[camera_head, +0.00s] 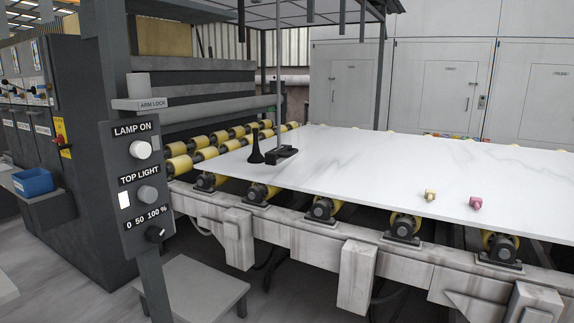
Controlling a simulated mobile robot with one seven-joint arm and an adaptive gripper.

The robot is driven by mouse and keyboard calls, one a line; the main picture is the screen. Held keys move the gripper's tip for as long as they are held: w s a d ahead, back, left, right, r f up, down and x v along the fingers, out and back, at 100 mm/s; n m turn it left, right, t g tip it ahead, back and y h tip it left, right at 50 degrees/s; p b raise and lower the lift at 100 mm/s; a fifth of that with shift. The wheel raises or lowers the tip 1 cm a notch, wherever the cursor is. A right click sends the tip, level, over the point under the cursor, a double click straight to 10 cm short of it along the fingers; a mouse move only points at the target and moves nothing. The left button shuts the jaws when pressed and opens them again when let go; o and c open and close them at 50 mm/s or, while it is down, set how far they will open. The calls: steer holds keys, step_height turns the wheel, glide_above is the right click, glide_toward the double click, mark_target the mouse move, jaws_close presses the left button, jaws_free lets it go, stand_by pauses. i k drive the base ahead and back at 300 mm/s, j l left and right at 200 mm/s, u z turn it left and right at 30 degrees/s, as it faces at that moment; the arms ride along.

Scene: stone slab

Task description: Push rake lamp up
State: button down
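No part is labelled as the rake lamp, so I cannot tell for sure which it is. A long grey horizontal tube (222,108) runs behind the control panel, left of the slab. A thin upright post (278,75) rises beside the tube's right end, above a black block (281,155) on the white slab (370,165). A black flared piece (255,147) stands just left of the block. The control panel (143,190) carries a white LAMP ON knob (141,149), a grey TOP LIGHT knob (147,194) and a black dial (155,234). My gripper is not in view.
An ARM LOCK plate (153,103) with a grey cylinder sits above the panel. Yellow rollers (322,207) carry the slab. A low grey stand (192,290) and blue bin (33,182) are nearby.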

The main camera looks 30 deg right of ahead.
mark_target(273, 157)
steer(key=i+l, duration=0.8)
steer(key=i, duration=0.2)
steer(key=i+l+z, duration=0.1)
steer(key=i+l, duration=0.3)
steer(key=l, duration=0.1)
steer(key=i+l, duration=0.4)
